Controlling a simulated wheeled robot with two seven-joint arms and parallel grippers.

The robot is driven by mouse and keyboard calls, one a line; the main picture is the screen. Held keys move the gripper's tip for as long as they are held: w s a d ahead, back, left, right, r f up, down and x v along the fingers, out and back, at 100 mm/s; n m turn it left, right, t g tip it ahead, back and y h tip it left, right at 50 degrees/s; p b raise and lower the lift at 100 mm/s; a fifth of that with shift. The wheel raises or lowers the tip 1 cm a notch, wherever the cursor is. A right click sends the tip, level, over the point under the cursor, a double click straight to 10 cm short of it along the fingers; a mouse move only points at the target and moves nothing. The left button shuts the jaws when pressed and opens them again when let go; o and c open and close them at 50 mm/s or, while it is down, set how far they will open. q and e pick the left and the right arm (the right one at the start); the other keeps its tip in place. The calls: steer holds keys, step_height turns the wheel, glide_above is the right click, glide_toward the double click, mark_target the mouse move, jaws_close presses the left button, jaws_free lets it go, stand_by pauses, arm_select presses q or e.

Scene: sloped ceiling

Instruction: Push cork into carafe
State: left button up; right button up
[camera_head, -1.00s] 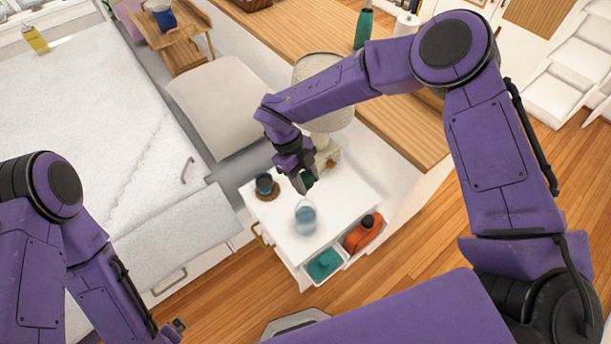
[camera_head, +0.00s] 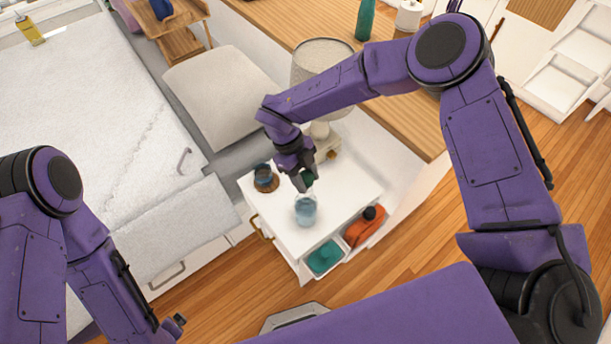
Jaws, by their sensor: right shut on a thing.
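The carafe (camera_head: 305,211) is a clear bluish glass vessel standing upright on the white bedside table (camera_head: 286,229). My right gripper (camera_head: 303,186) points down just above the carafe's mouth. It is shut on a small dark green piece, taken as the cork (camera_head: 309,180), mostly hidden by the fingers. I cannot tell whether the cork touches the carafe's rim. The end of my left arm, with my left gripper (camera_head: 178,322), shows small at the lower left, away from the table; its jaws are unclear.
A dark blue cup on a brown coaster (camera_head: 265,180) is left of the carafe. A lamp (camera_head: 322,66) stands behind my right arm. A bed (camera_head: 90,130) is at left.

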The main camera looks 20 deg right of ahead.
steer(key=shift+f+b, duration=0.7)
steer(key=shift+f, duration=0.9)
stand_by(2.1)
steer(key=o, duration=1.1)
steer(key=shift+s, duration=0.1)
steer(key=shift+o, duration=0.2)
steer(key=o, duration=0.4)
steer(key=shift+r+p, duration=0.9)
steer(key=shift+r, duration=0.05)
steer(key=shift+r+p, duration=1.7)
steer(key=shift+r, duration=0.45)
steer(key=shift+f, duration=0.1)
